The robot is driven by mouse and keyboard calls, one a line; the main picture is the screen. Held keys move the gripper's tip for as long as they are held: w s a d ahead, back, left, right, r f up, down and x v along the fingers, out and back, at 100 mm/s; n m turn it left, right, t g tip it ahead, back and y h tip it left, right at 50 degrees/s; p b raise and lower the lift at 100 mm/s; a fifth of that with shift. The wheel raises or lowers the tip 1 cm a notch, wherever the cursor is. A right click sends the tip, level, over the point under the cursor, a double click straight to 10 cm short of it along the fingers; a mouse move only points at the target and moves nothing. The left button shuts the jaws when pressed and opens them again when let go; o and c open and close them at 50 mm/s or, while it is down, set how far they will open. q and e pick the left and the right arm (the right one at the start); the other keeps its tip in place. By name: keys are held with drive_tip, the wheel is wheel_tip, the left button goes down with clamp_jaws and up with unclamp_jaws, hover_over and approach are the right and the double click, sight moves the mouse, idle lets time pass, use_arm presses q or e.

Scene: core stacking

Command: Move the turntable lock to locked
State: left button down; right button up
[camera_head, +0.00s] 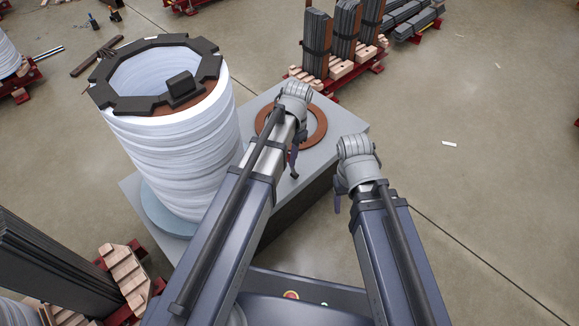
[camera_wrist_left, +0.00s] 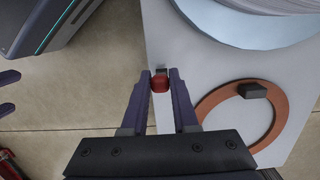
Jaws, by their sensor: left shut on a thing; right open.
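The turntable lock shows in the left wrist view as a small red knob (camera_wrist_left: 160,84) with a grey metal piece behind it, at the edge of the grey platform (camera_wrist_left: 160,35). My left gripper (camera_wrist_left: 160,80) is shut on the knob, one purple finger on each side. In the head view my left gripper (camera_head: 293,165) points down at the platform's front edge, and the lock is hidden there. The turntable (camera_head: 160,212) is a pale blue disc under a tall white ribbed stack (camera_head: 185,150). My right gripper (camera_wrist_left: 17,92) is open and empty, apart from the platform.
A brown ring (camera_head: 318,125) lies on the platform beside the stack; a dark block (camera_wrist_left: 252,90) sits on it. A dark notched ring (camera_head: 100,75) tops the stack. Dark sheets on red racks (camera_head: 370,60) stand behind.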

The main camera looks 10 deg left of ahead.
use_arm(q)
drive_tip(key=w+d, duration=0.2)
drive_tip(key=w, duration=0.1)
drive_tip(key=shift+r, duration=0.1)
idle(0.3)
drive_tip(key=shift+w+d+f, duration=0.2)
drive_tip(key=shift+w+d, duration=0.3)
drive_tip(key=shift+w, duration=0.25)
drive_tip(key=shift+w+d+f, duration=0.15)
drive_tip(key=shift+w+d, duration=0.3)
drive_tip(key=shift+w, duration=0.25)
drive_tip(key=shift+w+d+f+b, duration=0.45)
drive_tip(key=shift+w+b, duration=0.1)
drive_tip(key=shift+w, duration=0.1)
drive_tip(key=shift+w+d+f+b, duration=0.4)
drive_tip(key=shift+w+b, duration=0.1)
drive_tip(key=shift+w, duration=0.15)
drive_tip(key=shift+w+d+f+b, duration=0.4)
drive_tip(key=shift+w+f+b, duration=0.15)
drive_tip(key=shift+f+b, duration=0.1)
drive_tip(key=shift+w+d+f+b, duration=0.35)
drive_tip(key=shift+w+f+b, duration=0.15)
drive_tip(key=shift+f+b, duration=0.1)
